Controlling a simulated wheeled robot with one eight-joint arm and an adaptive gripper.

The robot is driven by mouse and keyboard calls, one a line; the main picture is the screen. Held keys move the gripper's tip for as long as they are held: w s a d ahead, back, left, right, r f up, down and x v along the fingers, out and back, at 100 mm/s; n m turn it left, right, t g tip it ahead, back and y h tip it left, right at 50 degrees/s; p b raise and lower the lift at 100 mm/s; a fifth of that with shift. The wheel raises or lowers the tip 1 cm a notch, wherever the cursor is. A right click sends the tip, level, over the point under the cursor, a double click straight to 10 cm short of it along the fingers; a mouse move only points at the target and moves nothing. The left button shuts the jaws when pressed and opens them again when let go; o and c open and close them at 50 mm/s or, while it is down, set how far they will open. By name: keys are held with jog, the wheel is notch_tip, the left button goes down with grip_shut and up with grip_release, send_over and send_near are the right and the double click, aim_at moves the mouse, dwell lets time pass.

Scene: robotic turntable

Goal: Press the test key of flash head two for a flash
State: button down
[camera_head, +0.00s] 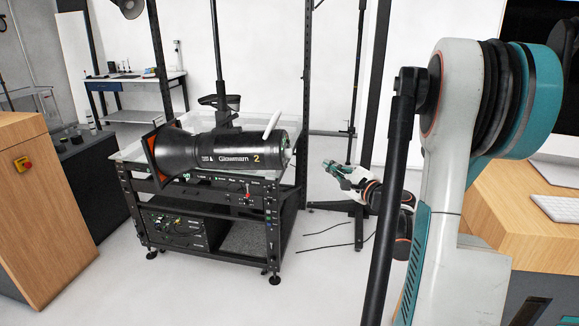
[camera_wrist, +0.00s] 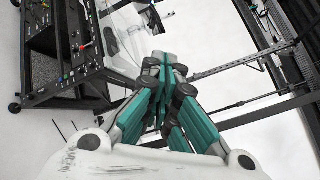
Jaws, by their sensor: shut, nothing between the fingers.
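Flash head two (camera_head: 215,153) is a black cylinder marked "Glowmam 2". It lies on its side on top of a black wheeled cart (camera_head: 200,188), its flared front to the left and its rear end to the right. A pale handle sticks up near the rear. The test key cannot be made out; the rear face is seen almost edge-on. My gripper (camera_head: 328,165) is to the right of the rear end, apart from it, with its fingers closed and empty.
The cart carries a panel with a red knob (camera_head: 248,193) and other controls. A wooden cabinet with a red button (camera_head: 23,163) stands left, a wooden desk (camera_head: 520,215) right. Thin stands and cables are behind my gripper. White floor between cart and arm is mostly clear.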

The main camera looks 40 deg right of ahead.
jog(key=w+a, duration=0.5)
jog(key=w, duration=0.1)
jog(key=shift+w+a+f, duration=0.35)
jog(key=shift+a+f, duration=0.05)
jog(key=shift+f, duration=0.05)
dwell(1.4)
jog(key=shift+w+a+b, duration=0.25)
jog(key=shift+w+b, duration=0.1)
jog(key=shift+w+a, duration=0.25)
dwell(0.7)
jog(key=shift+s+d, duration=0.1)
dwell(0.3)
jog(key=shift+s+d, duration=0.4)
jog(key=shift+s, duration=0.1)
jog(key=shift+s+d+r, duration=0.15)
jog(key=shift+s+d, duration=0.65)
jog(key=shift+s, duration=0.15)
jog(key=shift+s+d+r, duration=0.1)
jog(key=shift+s+d, duration=0.7)
jog(key=shift+s, duration=0.15)
